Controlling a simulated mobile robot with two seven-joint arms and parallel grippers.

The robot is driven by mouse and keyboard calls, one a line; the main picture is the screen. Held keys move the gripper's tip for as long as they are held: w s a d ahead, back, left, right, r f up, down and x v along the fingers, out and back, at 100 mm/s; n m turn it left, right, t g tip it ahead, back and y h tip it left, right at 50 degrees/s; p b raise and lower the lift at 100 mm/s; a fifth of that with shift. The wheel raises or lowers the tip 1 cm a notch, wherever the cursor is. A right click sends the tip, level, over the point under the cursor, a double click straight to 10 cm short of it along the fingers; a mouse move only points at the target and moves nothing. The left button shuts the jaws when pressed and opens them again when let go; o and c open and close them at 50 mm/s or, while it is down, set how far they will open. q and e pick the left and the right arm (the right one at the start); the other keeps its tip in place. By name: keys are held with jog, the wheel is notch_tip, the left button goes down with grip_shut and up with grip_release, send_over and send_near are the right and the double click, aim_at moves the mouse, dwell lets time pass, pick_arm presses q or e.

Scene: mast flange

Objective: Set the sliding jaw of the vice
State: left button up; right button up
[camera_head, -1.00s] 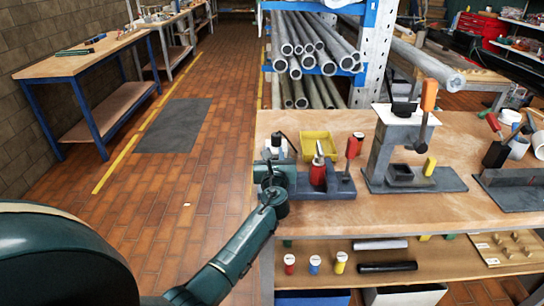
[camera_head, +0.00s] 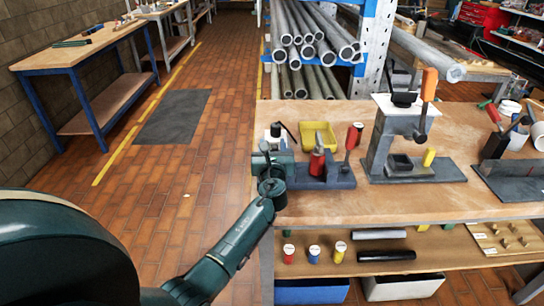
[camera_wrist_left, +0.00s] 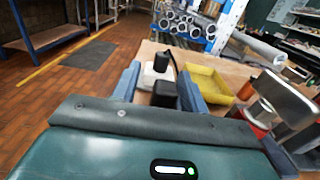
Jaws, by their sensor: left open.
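What I take to be the vice (camera_head: 340,178) is a low dark grey fixture near the bench's left end, with a red part and an upright red-tipped handle. Its jaws are small here, so I cannot tell how far apart they are. A grey metal block, perhaps part of it, shows at the right of the left wrist view (camera_wrist_left: 288,97). My left gripper (camera_head: 277,158) is at the vice's left end and partly hides it. In the left wrist view its two blue-grey fingers (camera_wrist_left: 160,92) are apart, with a black-topped white object seen between them. My right gripper is out of view.
A yellow tray (camera_head: 318,136) sits behind the vice. A grey press-like stand (camera_head: 385,150) with an orange handle stands to its right. Pipes (camera_head: 305,50) fill a rack behind the bench. Bare bench top (camera_head: 400,205) runs along the front.

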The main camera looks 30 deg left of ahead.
pick_arm(q)
jog(key=v, duration=1.2)
jog(key=shift+s, duration=0.4)
jog(key=shift+d, duration=0.1)
jog(key=s+f+n+g+h, duration=0.3)
jog(key=s+f+n+g, duration=0.45)
jog(key=s+n, duration=0.8)
jog(key=s+d+f+n+g+h, duration=0.1)
jog(key=s+d+n+g+h, duration=0.1)
jog(key=s+d+n+h, duration=0.35)
jog(key=s+d+f+n+g+h, duration=0.1)
jog(key=s+d+n+g+h, duration=0.15)
jog(key=s+n, duration=0.5)
jog(key=w+d+f+m+t+h, duration=0.1)
jog(key=w+d+f+t, duration=0.4)
jog(key=d+f+t, duration=0.1)
jog(key=shift+w+d+f+t+h, duration=0.4)
jog(key=shift+f+t, duration=0.3)
jog(key=shift+f, duration=0.15)
